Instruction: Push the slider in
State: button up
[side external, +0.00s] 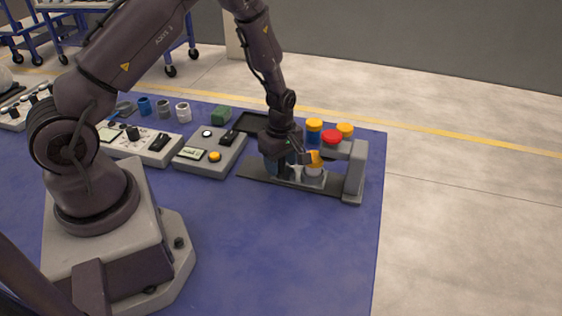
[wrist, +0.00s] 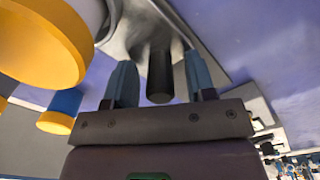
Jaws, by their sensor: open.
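My gripper (wrist: 160,82) is open, with one blue finger on each side of a dark cylindrical knob that looks like the slider's handle (wrist: 160,76). Gaps show between the knob and both fingers. The knob is fixed to a grey metal part (wrist: 138,22). In the side external view my gripper (side external: 284,168) is low over the dark base plate (side external: 258,168) of the grey press-like stand (side external: 355,172), and it hides the knob there. How far the slider is in cannot be told.
A red button (side external: 332,137) tops the stand. Behind it are a blue pipe with a yellow top (side external: 314,130) and another yellow-topped piece (side external: 345,130). Control boxes (side external: 210,153) and a dark tray (side external: 258,124) lie to the left. The blue mat (side external: 290,250) in front is clear.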

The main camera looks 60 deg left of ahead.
aim_at(296, 174)
jog(key=shift+f, duration=0.15)
grip_shut()
jog(key=shift+w+d, duration=1.45)
jog(key=shift+w, duration=0.05)
jog(key=shift+c, duration=0.3)
grip_release()
jog(key=shift+o, duration=0.3)
jog(key=shift+s+a, duration=0.1)
notch_tip(296, 174, up, 13)
